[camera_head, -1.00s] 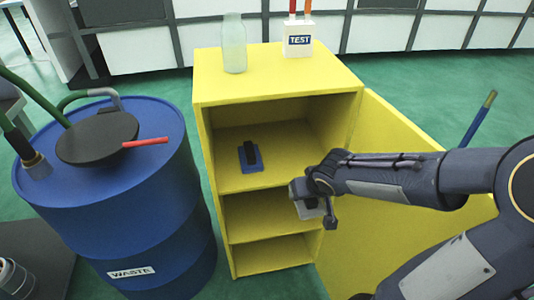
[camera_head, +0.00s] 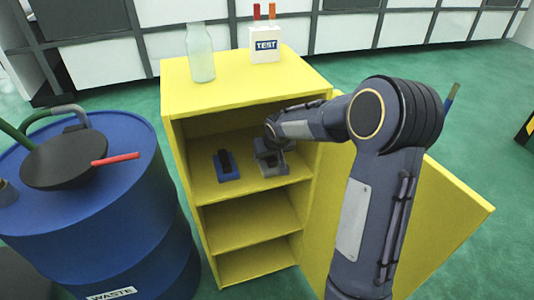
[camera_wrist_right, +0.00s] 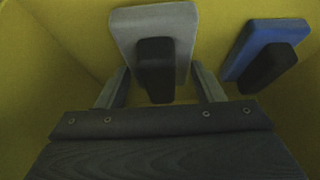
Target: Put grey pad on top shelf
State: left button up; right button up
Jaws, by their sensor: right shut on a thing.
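The grey pad (camera_head: 270,169) has a black handle and is inside the top compartment of the yellow cabinet (camera_head: 240,93), over the right part of the top shelf (camera_head: 205,188). My right gripper (camera_head: 274,146) reaches in through the open front and is shut on the grey pad. In the right wrist view, the grey pad (camera_wrist_right: 155,20) sits between the two fingers (camera_wrist_right: 160,86), with its black handle towards me. Whether the pad touches the shelf I cannot tell. My left gripper is out of view.
A blue pad (camera_head: 229,174) with a black handle lies on the same shelf, left of the grey pad with a small gap. The yellow door (camera_head: 440,215) stands open at right. A bottle (camera_head: 200,55) and TEST box (camera_head: 265,45) stand on top. A blue drum (camera_head: 110,200) stands left.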

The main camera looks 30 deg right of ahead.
jog(key=shift+w+d+f, duration=0.2)
jog(key=shift+w+f, duration=0.4)
jog(key=shift+w, duration=0.35)
jog(key=shift+f, duration=0.15)
jog(key=shift+f+b, duration=0.2)
jog(key=shift+b, duration=0.15)
jog(key=o, duration=0.9)
jog(key=shift+o, duration=0.2)
jog(key=shift+r, duration=0.15)
